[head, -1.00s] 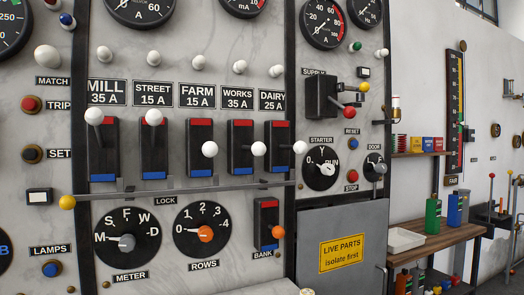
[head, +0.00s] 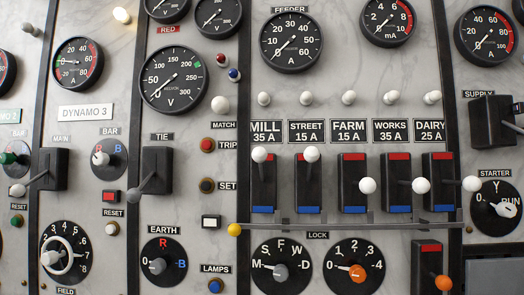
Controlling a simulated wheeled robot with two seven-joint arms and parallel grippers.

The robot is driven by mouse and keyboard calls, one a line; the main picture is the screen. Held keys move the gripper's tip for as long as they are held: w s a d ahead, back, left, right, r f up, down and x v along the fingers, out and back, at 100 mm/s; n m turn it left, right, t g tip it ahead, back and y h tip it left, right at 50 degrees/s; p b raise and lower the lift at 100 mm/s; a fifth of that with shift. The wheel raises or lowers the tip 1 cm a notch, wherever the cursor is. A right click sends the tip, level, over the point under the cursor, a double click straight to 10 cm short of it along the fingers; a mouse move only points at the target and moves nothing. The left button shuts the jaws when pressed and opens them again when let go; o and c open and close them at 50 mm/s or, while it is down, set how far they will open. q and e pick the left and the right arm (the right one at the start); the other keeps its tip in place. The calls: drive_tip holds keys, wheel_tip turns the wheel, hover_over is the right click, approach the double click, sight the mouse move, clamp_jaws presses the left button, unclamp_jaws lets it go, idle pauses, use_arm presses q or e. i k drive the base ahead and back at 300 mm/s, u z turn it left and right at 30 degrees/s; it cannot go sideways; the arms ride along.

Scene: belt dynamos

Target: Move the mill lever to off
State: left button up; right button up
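The mill lever (head: 259,155) has a white ball knob, which sits near the red upper end of its black switch plate (head: 263,186). The blue lower end is uncovered. The label above it (head: 265,131) reads MILL 35 A. A grey lock bar (head: 330,226) with a yellow knob (head: 234,229) runs across just below the switches. Neither of my grippers is in view.
The street lever (head: 311,154) is also up. The farm (head: 367,185), works (head: 421,185) and dairy (head: 472,184) knobs sit lower. Meter (head: 281,271) and rows (head: 357,272) dials are below the lock bar. Dynamo and tie levers (head: 143,187) stick out at left.

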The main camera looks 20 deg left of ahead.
sight(260, 154)
drive_tip(key=z, duration=1.9)
drive_tip(key=i, duration=1)
drive_tip(key=u, duration=2.65)
